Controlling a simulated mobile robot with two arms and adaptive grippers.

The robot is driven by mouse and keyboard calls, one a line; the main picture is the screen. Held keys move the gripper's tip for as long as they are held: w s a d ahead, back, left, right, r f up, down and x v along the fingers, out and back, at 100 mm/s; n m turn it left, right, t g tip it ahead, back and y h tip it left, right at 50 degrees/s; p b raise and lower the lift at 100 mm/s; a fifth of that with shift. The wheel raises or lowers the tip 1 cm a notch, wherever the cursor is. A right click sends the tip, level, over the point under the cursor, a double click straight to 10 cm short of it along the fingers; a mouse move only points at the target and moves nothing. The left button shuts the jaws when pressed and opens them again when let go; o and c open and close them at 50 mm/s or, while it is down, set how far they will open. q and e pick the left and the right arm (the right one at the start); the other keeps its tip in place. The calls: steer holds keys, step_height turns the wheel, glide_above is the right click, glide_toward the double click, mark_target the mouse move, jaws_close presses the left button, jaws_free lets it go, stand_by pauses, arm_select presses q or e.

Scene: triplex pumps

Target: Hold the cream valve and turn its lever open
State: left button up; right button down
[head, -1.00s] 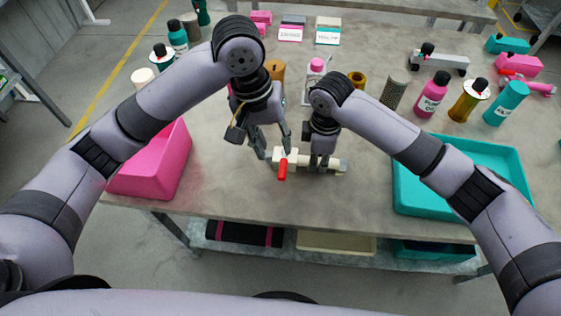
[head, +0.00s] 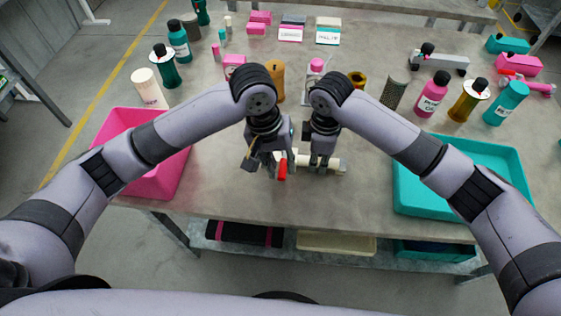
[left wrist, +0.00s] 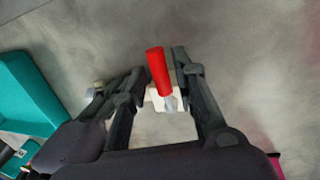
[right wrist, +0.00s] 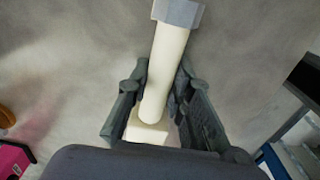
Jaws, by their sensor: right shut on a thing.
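The cream valve (head: 333,166) lies on the table near its front edge, with a red lever (head: 283,170) at its left end. My right gripper (head: 321,164) is shut on the valve's body. In the right wrist view the cream valve body (right wrist: 165,75) runs between its fingers, with a grey end piece at the top. My left gripper (head: 272,172) is at the lever end. In the left wrist view the red lever (left wrist: 158,72) stands between the open fingers of my left gripper (left wrist: 160,60), close to one finger. Whether they touch is unclear.
A pink bin (head: 178,178) stands to the left and a teal tray (head: 410,207) to the right. Bottles, including a pink one (head: 433,94), and other parts stand behind the grippers. The table's front strip is clear.

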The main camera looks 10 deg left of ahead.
arm_select(q)
jaws_close()
steer(key=shift+a, duration=0.15)
stand_by(0.6)
steer(key=a+m, duration=0.1)
steer(key=m, duration=0.1)
steer(key=a+m, duration=0.1)
steer(key=m, duration=0.1)
steer(key=shift+w+g, duration=0.35)
steer(key=shift+g, duration=0.05)
steer(key=m, duration=0.1)
steer(key=w+a+m, duration=0.1)
steer(key=m, duration=0.3)
steer(key=shift+w+a+g+y, duration=0.25)
steer(key=shift+a+g+y, duration=0.05)
steer(key=shift+a+g, duration=0.1)
steer(key=w+m, duration=0.1)
steer(key=m, duration=0.1)
steer(key=w+a+m+y, duration=0.1)
steer(key=m, duration=0.2)
steer(key=shift+w, duration=0.2)
steer(key=shift+w+a+m+g+y, duration=0.15)
steer(key=shift+w+m, duration=0.3)
steer(key=shift+m, duration=0.55)
steer(key=shift+w+m+g+y, duration=0.15)
steer(key=shift+w+m, duration=0.25)
steer(key=shift+m, duration=0.6)
steer(key=shift+o, duration=1.4)
jaws_free()
